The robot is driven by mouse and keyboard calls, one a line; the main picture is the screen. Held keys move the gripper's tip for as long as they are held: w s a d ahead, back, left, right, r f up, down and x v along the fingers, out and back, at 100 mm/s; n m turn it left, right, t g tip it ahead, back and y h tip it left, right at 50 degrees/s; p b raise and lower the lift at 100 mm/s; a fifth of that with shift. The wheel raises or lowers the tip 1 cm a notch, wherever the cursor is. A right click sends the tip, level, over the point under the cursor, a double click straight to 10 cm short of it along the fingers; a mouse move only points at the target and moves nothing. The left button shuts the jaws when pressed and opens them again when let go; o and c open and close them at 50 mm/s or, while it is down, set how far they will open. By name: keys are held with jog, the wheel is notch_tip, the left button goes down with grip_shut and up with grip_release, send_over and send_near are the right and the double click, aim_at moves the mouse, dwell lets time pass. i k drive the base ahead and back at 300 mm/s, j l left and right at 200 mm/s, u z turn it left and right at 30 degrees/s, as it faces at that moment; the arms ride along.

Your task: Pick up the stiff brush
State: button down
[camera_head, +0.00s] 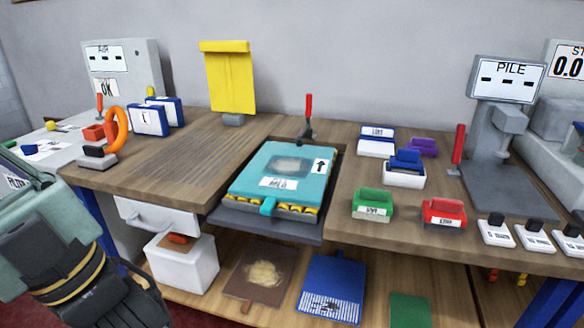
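Several small block-shaped brushes or blocks lie on the right half of the wooden bench. A green one (373,204) and a red one (444,213) sit near the front edge, each with a white label on its front. A blue one (406,160) rests in or on a white holder (404,178) behind them. A purple one (423,147) lies further back. The labels are too small to read surely, so I cannot tell which is the stiff brush.
A teal press-like box (290,165) stands mid-bench with an upright red handle (308,105) behind it. A grey PILE gauge (505,130) stands at the right, with several white labelled blocks (496,232) in front. A yellow board (228,80) stands behind. The left-centre bench is clear.

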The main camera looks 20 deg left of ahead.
aim_at(437, 214)
jog(key=i+j+z, duration=0.15)
jog(key=z, duration=0.2)
jog(key=i+j+z, duration=0.1)
jog(key=j+z, duration=0.15)
jog(key=z, duration=0.15)
jog(key=i+j+z, duration=0.2)
jog(key=z, duration=0.2)
jog(key=i, duration=0.35)
